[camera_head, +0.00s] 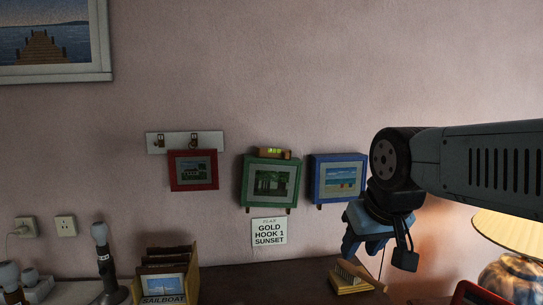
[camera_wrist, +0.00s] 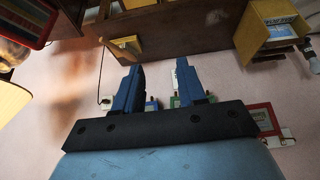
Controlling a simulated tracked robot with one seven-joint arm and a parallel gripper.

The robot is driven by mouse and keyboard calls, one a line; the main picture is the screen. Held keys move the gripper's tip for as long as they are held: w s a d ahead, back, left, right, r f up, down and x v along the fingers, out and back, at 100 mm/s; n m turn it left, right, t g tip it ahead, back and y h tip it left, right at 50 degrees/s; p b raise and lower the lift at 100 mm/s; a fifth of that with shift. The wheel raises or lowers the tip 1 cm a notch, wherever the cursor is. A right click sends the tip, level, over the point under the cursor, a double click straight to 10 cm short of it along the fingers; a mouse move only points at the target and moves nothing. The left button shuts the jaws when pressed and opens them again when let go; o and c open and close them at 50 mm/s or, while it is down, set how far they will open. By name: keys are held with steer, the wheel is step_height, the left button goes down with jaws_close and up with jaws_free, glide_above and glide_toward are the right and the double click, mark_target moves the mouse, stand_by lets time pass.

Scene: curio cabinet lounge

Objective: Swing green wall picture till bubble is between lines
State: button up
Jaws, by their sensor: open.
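The green wall picture (camera_head: 247,184) hangs on the wall between a red and a blue picture, leaning slightly, its right side lower. A small level with a yellow-green vial (camera_head: 273,154) sits on its top edge. The bubble is too small to place against the lines. My gripper (camera_head: 362,243) is open and empty, to the right of the green picture and below the blue one, apart from both. In the wrist view my two blue fingers (camera_wrist: 158,78) stand apart, and a bit of the green frame (camera_wrist: 176,102) shows behind them, mostly hidden.
The red picture (camera_head: 193,184) hangs from a white hook rail (camera_head: 156,143). The blue picture (camera_head: 316,172) hangs close on the right. A paper sign (camera_head: 269,232) is below. The dark tabletop (camera_head: 235,281) holds a picture box (camera_head: 194,262) and a wooden holder (camera_head: 347,285). A lamp (camera_head: 512,235) stands right.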

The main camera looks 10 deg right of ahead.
steer(key=w+f+t, duration=0.2)
steer(key=w+t, duration=0.1)
steer(key=w, duration=1.4)
steer(key=w+a+f+m+t, duration=0.1)
steer(key=w+f+t, duration=0.4)
steer(key=w+f, duration=0.5)
steer(key=w+f+t, duration=0.4)
steer(key=w+f, duration=0.2)
steer(key=w, duration=2.2)
steer(key=shift+a, duration=0.2)
steer(key=shift+f, duration=0.1)
jaws_close()
